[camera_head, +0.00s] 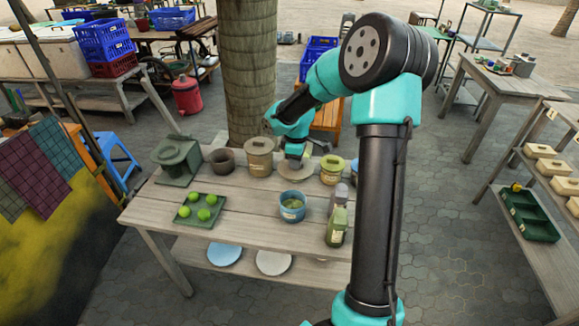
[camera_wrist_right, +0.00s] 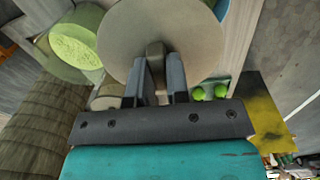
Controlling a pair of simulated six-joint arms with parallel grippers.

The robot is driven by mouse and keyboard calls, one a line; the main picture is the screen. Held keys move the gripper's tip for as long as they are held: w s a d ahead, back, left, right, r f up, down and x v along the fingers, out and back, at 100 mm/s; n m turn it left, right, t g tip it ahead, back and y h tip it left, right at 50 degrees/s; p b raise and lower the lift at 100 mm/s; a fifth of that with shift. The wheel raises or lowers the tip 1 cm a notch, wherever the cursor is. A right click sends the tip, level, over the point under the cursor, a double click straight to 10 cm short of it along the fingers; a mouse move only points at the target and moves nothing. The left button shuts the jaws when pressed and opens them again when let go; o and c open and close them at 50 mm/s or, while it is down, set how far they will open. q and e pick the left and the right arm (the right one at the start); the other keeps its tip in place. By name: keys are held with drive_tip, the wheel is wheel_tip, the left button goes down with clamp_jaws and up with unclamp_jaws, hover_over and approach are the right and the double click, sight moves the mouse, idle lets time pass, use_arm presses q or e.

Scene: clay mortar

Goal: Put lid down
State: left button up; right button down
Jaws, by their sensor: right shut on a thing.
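My right gripper (camera_head: 294,158) points down near the back edge of the wooden table. It is shut on the knob of a round grey-beige lid (camera_head: 297,171). In the right wrist view the lid (camera_wrist_right: 183,27) lies flat across the fingertips, with its knob between the fingers (camera_wrist_right: 157,68). I cannot tell whether the lid touches the table or hangs just above it. A blue pot (camera_head: 291,214) with green contents stands open in front of it; the lid hides most of the pot in the right wrist view. My left gripper is not in view.
A tan lidded canister (camera_head: 259,160) stands left of the lid and a yellow-green-topped jar (camera_head: 331,173) right of it. A dark mortar (camera_head: 222,161), a green tray (camera_head: 183,219) with green fruit and bottles (camera_head: 336,228) share the table. The front middle is clear.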

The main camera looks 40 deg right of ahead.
drive_tip(key=w+a+f+m, duration=0.25)
drive_tip(key=w+a, duration=0.25)
drive_tip(key=a, duration=0.9)
drive_tip(key=w+a+f+m, duration=0.1)
drive_tip(key=w+a+m, duration=0.35)
drive_tip(key=a, duration=1.05)
drive_tip(key=s+d+f+n, duration=0.1)
drive_tip(key=s+f+n, duration=0.3)
drive_tip(key=s+n, duration=0.3)
drive_tip(key=s+d+f+n, duration=0.1)
drive_tip(key=s+f+n, duration=0.3)
drive_tip(key=n, duration=1.4)
drive_tip(key=s, duration=0.4)
drive_tip(key=shift+n, duration=0.3)
drive_tip(key=w+d, duration=0.2)
drive_tip(key=w, duration=0.2)
drive_tip(key=w+d+f, duration=0.1)
drive_tip(key=w+d, duration=0.2)
drive_tip(key=w, duration=0.1)
drive_tip(key=w+d, duration=0.3)
drive_tip(key=w, duration=0.1)
drive_tip(key=shift+w+f, duration=0.15)
drive_tip(key=shift+w, duration=0.25)
drive_tip(key=shift+w, duration=0.1)
